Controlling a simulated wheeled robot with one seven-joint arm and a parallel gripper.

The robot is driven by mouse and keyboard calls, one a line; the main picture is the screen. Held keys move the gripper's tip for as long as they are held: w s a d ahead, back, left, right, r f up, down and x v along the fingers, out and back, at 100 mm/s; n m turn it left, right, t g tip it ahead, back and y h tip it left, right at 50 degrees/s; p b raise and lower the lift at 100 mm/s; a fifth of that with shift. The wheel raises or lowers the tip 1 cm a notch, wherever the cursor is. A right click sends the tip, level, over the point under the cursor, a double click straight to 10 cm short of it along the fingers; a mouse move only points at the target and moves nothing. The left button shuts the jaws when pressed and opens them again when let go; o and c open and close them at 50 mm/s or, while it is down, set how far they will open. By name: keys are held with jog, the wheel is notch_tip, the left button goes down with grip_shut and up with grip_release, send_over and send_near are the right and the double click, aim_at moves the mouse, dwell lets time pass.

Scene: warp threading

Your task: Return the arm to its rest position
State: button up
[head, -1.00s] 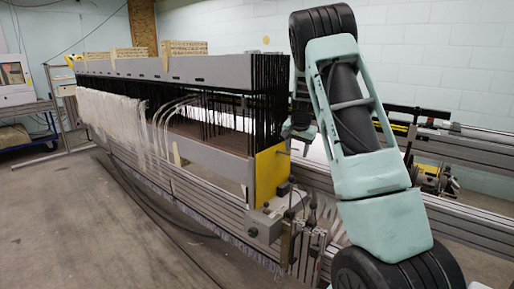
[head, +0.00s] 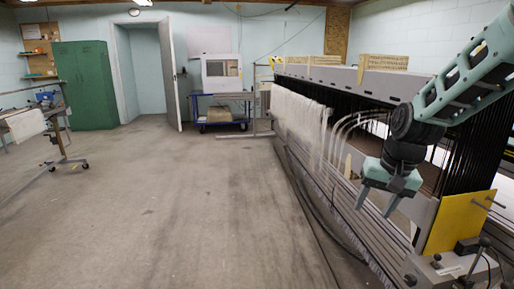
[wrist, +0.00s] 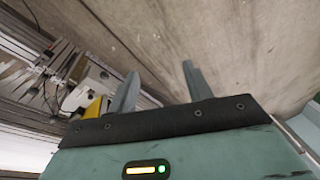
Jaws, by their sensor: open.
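My gripper (head: 375,207) hangs at the right of the head view, in front of the loom-like machine, with its fingers pointing down. The fingers are apart and nothing is between them. In the wrist view my gripper (wrist: 158,76) also shows two spread fingers with bare floor beyond. My teal arm reaches in from the upper right of the head view, with the elbow off the frame.
The long machine (head: 345,76) with black cords and pale threads (head: 300,115) fills the right side; its yellow end plate (head: 458,222) is below and right of my gripper. A green cabinet (head: 84,85) and a blue cart (head: 221,108) stand behind. The floor (head: 180,200) is open.

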jog(key=s+a+r+n+g+p, duration=0.25)
jog(key=s+a+n, duration=0.35)
jog(key=s+a, duration=0.8)
jog(key=s+a+n+p, duration=0.1)
jog(key=s+n, duration=0.4)
jog(key=s, duration=0.7)
jog(key=shift+s+a+r+n+h+p, duration=0.3)
jog(key=shift+s+a+r+h+p, duration=0.1)
jog(key=shift+a, duration=0.5)
